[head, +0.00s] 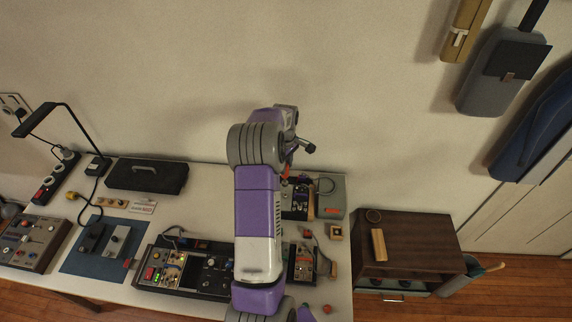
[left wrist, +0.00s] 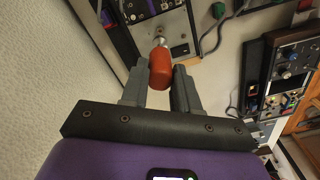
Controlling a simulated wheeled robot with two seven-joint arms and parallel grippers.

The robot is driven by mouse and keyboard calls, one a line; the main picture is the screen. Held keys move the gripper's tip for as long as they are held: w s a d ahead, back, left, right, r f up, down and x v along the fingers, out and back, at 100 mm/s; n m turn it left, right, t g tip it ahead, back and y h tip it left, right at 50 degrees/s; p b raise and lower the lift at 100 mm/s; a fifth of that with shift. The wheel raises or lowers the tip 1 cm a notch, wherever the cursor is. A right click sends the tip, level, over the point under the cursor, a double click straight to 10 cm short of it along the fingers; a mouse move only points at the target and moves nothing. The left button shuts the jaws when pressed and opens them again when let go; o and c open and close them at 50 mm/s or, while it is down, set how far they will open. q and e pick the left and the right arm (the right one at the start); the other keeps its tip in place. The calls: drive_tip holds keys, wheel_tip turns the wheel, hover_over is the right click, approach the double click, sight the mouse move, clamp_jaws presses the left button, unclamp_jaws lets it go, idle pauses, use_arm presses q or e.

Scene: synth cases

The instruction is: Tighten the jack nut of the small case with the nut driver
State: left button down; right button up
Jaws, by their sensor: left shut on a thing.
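My left gripper (left wrist: 160,80) is shut on the orange-red handle of the nut driver (left wrist: 160,66) in the left wrist view. The driver's metal shaft points away from the jaws toward a grey case panel (left wrist: 178,28) with small round fittings. I cannot tell whether its tip touches a nut there. In the head view my purple left arm rises over the bench, and its gripper end is mostly hidden. A dark open case (head: 298,203) lies just below that end, partly covered by the arm. I cannot tell surely which case is the small one.
A larger open case (head: 168,270) with knobs and lights lies left of my arm. A blue mat (head: 80,262) holds small devices, and a black box (head: 147,176) stands at the back. A grey box (head: 331,194) stands on the right. A brown cabinet (head: 420,240) stands beyond the bench.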

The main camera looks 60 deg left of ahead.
sight(285, 182)
use_arm(q)
drive_tip(key=shift+f+b, duration=1.7)
drive_tip(key=shift+f, duration=1.2)
drive_tip(key=shift+f+b, duration=0.45)
drive_tip(key=shift+f, duration=0.65)
drive_tip(key=shift+r+m, duration=0.1)
drive_tip(key=shift+m, duration=1.3)
